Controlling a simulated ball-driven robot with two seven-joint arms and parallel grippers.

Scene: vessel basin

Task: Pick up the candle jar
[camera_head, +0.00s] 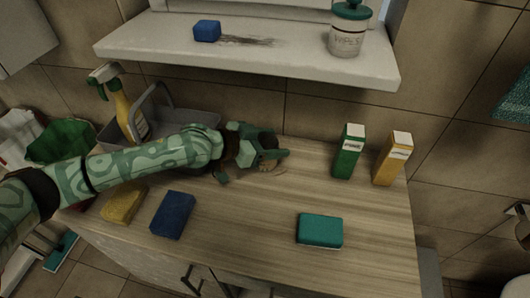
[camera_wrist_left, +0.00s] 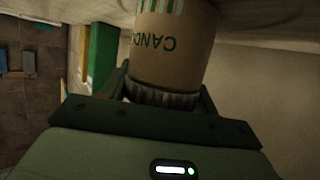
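The candle jar shows large in the left wrist view (camera_wrist_left: 175,45), with a brown label, upside-down green lettering beginning "CAND" and a dark ribbed top end close to my palm. My left gripper (camera_wrist_left: 165,95) has a finger on each side of that ribbed end, very near it; whether both fingers press on it is unclear. In the head view my left gripper (camera_head: 262,152) is low over the back middle of the wooden counter (camera_head: 250,220), and it hides most of the jar. My right gripper is not in view.
A green carton (camera_head: 348,152) and a yellow carton (camera_head: 392,160) stand to the right. A teal sponge (camera_head: 320,230), blue sponge (camera_head: 172,214) and yellow sponge (camera_head: 123,204) lie in front. A grey caddy (camera_head: 190,118) stands behind my arm. A shelf (camera_head: 270,62) overhangs the back.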

